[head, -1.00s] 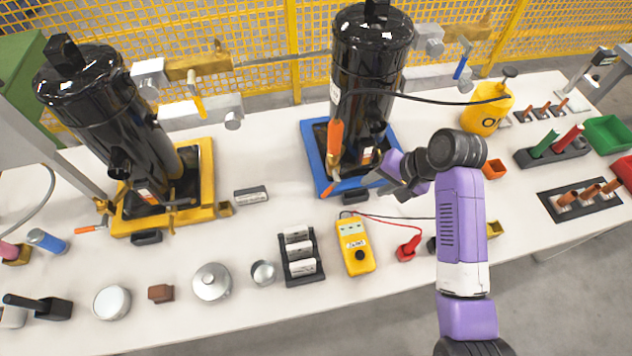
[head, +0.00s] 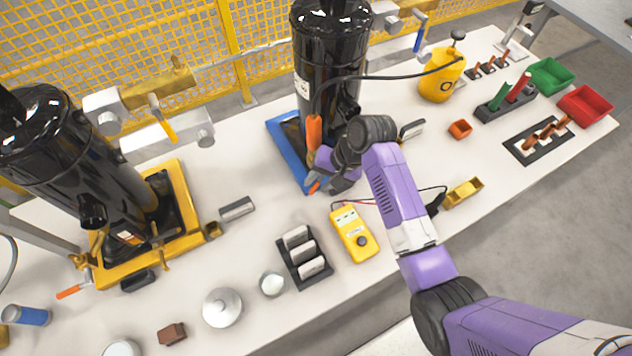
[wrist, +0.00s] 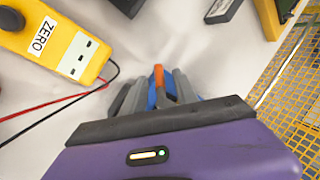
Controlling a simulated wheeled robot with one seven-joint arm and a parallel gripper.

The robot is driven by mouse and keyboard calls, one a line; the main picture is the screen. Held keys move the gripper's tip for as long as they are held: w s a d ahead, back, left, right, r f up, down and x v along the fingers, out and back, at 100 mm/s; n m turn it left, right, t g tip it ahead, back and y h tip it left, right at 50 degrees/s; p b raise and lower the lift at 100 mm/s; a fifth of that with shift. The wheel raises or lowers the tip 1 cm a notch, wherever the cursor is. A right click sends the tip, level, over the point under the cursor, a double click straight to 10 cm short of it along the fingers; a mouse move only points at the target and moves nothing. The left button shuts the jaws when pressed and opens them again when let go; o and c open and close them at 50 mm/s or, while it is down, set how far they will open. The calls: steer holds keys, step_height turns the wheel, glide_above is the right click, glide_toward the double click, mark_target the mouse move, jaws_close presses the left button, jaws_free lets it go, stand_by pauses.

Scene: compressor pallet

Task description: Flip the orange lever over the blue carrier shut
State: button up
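The blue carrier (head: 283,140) stands under the right-hand black cylinder (head: 326,60); my arm hides its right part. An orange lever handle (head: 314,132) stands upright at the cylinder's front. A smaller orange tip (head: 314,188) shows low at the carrier's front edge, beside my gripper (head: 319,176). In the wrist view my gripper (wrist: 158,92) has its grey fingers apart, with an orange piece (wrist: 158,74) and some blue between them. I cannot tell whether the fingers touch the orange piece, or which orange part it is.
A yellow multimeter (head: 354,234) with leads lies just in front of my gripper. A dark rack (head: 303,259) stands left of it. A yellow carrier (head: 183,205) with another black cylinder is at left.

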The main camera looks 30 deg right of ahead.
steer(key=shift+w+a+f, duration=0.15)
steer(key=shift+a+f, duration=0.1)
steer(key=shift+f, duration=0.4)
jaws_close()
steer(key=shift+d, duration=0.1)
stand_by(0.9)
